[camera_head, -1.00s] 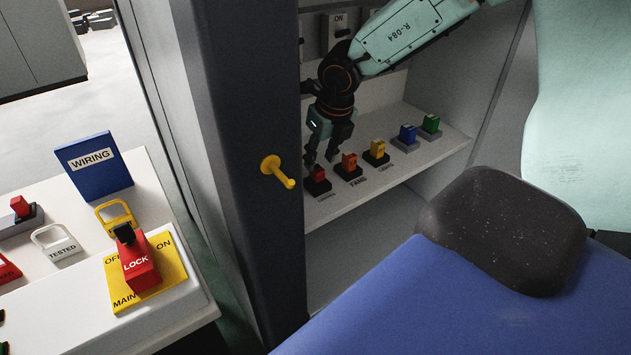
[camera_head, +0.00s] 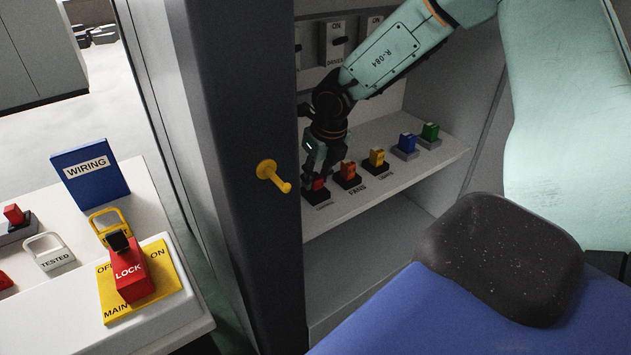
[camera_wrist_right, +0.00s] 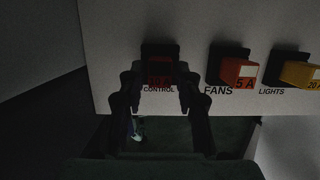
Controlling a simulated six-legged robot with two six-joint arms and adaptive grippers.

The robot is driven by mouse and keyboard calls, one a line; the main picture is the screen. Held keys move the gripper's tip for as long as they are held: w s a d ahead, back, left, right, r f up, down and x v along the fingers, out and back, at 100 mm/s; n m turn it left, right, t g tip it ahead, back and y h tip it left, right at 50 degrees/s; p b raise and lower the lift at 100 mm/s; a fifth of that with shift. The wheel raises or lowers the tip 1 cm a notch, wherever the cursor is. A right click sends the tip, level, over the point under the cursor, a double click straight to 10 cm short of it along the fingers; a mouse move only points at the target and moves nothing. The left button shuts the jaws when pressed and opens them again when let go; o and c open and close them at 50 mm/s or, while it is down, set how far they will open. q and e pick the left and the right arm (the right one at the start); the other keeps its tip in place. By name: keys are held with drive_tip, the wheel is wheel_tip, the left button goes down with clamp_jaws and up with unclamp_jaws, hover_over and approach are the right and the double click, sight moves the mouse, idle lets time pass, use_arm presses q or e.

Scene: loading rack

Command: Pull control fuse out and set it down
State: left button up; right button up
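The control fuse (camera_head: 319,185) is red and sits in a black holder at the left end of the shelf row. In the right wrist view the control fuse (camera_wrist_right: 160,72) is dark and shadowed, above the label CONTROL. My right gripper (camera_head: 318,180) is lowered over it. In the wrist view the fingers of my right gripper (camera_wrist_right: 155,88) stand apart on either side of the fuse. Contact with the fuse cannot be made out. My left gripper is not in view.
An orange-red FANS fuse (camera_head: 347,170) stands close to the right. Yellow (camera_head: 377,158), blue (camera_head: 407,142) and green (camera_head: 430,131) fuses follow. A dark cabinet post with a yellow peg (camera_head: 273,175) stands left. Bare shelf (camera_head: 400,180) lies in front of the row.

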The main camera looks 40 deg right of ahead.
sight(317, 178)
drive_tip(key=shift+w, duration=0.1)
drive_tip(key=shift+c, duration=0.8)
drive_tip(key=shift+c, duration=1)
clamp_jaws()
drive_tip(key=shift+r, duration=0.2)
drive_tip(key=shift+r+p, duration=2.8)
drive_tip(key=shift+p, duration=0.25)
